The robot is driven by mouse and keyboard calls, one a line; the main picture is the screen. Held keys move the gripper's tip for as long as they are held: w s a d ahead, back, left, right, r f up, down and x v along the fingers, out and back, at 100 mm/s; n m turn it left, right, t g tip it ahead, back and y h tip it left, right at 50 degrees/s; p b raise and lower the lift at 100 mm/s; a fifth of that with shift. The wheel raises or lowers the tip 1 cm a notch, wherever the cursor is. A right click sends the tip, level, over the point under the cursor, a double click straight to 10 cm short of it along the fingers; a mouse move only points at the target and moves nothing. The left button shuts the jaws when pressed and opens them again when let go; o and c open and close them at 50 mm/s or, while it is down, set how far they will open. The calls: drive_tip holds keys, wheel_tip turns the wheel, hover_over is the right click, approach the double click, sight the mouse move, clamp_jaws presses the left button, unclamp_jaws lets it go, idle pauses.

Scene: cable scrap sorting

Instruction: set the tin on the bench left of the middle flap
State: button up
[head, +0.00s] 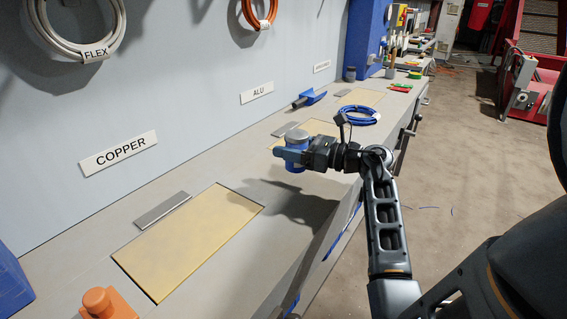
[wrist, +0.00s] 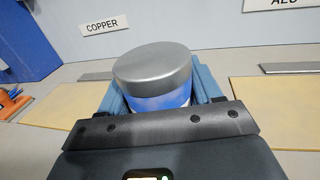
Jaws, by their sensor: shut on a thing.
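My gripper (head: 291,154) is shut on the tin (head: 297,137), a blue can with a grey lid. In the wrist view the tin (wrist: 155,72) sits upright between the blue fingers. It is held above the bench (head: 240,165), and a shadow lies on the bench below. The middle flap (head: 318,127), a tan panel below the ALU sign, is partly hidden behind the tin and gripper. In the wrist view the middle flap (wrist: 280,108) is to the right of the tin.
The near tan flap (head: 190,245) lies below the COPPER sign (head: 118,150), with a grey strip beside it. Bare bench lies between the two flaps. An orange object (head: 105,303) is at the near end.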

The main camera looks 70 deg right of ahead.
drive_tip(key=shift+w+a+f, duration=0.1)
drive_tip(key=shift+w+f, duration=0.15)
drive_tip(key=shift+f, duration=0.55)
drive_tip(key=shift+w+a+f, duration=0.1)
drive_tip(key=shift+w+f, duration=0.1)
drive_tip(key=shift+f, duration=0.65)
drive_tip(key=shift+w+f, duration=0.25)
drive_tip(key=shift+f, duration=0.55)
drive_tip(key=shift+f+b, duration=0.15)
drive_tip(key=shift+b, duration=0.2)
drive_tip(key=o, duration=1.2)
drive_tip(key=shift+s, duration=0.15)
drive_tip(key=s, duration=1.1)
drive_tip(key=shift+s+a, duration=0.25)
drive_tip(key=shift+s, duration=0.1)
